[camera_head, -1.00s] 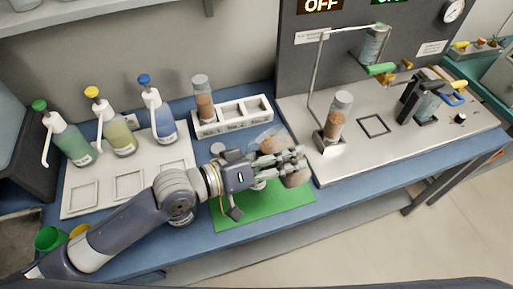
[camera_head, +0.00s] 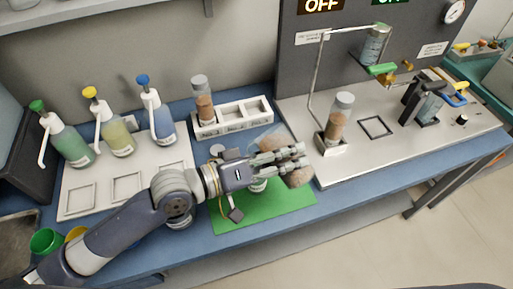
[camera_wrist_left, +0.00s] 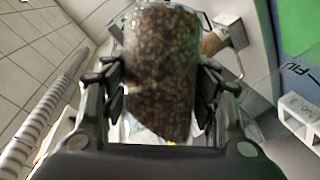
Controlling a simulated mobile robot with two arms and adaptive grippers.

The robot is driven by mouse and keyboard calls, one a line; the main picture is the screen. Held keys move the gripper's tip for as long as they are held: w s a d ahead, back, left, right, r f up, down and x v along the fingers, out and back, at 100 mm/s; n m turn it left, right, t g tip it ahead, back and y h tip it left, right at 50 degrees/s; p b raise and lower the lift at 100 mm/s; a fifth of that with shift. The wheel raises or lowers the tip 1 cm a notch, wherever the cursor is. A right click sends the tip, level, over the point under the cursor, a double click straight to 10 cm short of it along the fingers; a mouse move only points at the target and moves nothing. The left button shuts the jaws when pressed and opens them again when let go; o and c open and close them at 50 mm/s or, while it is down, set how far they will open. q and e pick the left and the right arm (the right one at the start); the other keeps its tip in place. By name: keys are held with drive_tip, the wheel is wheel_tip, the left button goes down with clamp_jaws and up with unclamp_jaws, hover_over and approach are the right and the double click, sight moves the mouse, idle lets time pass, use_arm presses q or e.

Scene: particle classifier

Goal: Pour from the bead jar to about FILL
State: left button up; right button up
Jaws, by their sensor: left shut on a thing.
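My left gripper (camera_head: 285,160) is shut around the bead jar (camera_head: 298,177), a clear jar with brown beads, above the green mat (camera_head: 235,215). The jar lies strongly tilted, with one end towards the rack and the other towards the front right. Partial lettering at the right of the wrist view cannot be read fully. My right gripper is not in view.
A white rack (camera_head: 232,120) with one brown-filled jar (camera_head: 202,100) stands behind the mat. Another jar (camera_head: 338,118) stands in a holder on the machine (camera_head: 375,150) at right. Pump bottles (camera_head: 115,130) stand at left. The mat's front right part is clear.

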use_arm(q)
drive_tip(key=shift+r+n+b, duration=0.25)
drive_tip(key=shift+n+b, duration=0.05)
drive_tip(key=shift+f+n+h+b, duration=0.35)
drive_tip(key=shift+n+b, duration=0.35)
drive_tip(key=shift+b, duration=0.65)
drive_tip(key=shift+f+n+h+b, duration=0.1)
drive_tip(key=shift+n+h+b, duration=0.5)
drive_tip(key=shift+b, duration=0.7)
idle(0.9)
drive_tip(key=shift+w+a+r+n+t+h+b, duration=0.15)
drive_tip(key=shift+w+a+r+n+t+b, duration=0.2)
drive_tip(key=shift+n, duration=0.35)
drive_tip(key=shift+a+r+n+t+h, duration=0.1)
drive_tip(key=shift+r+n, duration=0.35)
drive_tip(key=shift+n, duration=0.25)
idle(2.8)
